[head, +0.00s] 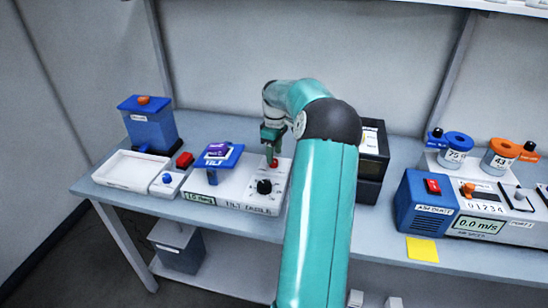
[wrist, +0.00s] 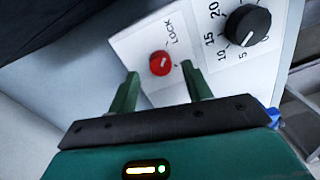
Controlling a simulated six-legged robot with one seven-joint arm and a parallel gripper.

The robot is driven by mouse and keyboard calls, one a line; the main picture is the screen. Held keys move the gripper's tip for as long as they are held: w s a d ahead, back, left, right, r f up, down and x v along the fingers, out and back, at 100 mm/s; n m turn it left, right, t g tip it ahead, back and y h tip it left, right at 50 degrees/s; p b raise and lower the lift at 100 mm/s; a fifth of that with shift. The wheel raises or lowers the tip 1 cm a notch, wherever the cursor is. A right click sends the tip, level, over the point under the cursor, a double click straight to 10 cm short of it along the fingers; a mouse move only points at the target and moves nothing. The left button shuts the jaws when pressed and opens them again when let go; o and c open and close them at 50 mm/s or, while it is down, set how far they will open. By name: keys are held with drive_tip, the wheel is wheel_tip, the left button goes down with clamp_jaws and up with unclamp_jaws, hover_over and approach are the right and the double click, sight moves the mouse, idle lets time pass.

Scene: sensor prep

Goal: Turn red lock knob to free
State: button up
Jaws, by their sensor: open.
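The red lock knob (wrist: 160,63) is a small round knob on a white panel marked LOCK. In the head view the red knob (head: 273,163) shows just below my gripper on the tilt table unit (head: 225,198). My gripper (wrist: 158,82) is open, with its two green fingers apart and pointing at the panel. The knob appears beyond the fingertips, between their lines, and I see no contact. In the head view my gripper (head: 271,145) points down over the knob. Small marks beside the knob are too small to read.
A black dial (wrist: 248,25) with numbers sits close beside the lock knob; it also shows in the head view (head: 264,187). A blue tilting plate (head: 218,157) stands left of my gripper. A black box (head: 373,160) stands to the right, behind my arm.

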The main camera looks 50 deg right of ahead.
drive_tip(key=shift+f, duration=1.25)
drive_tip(key=c, duration=1)
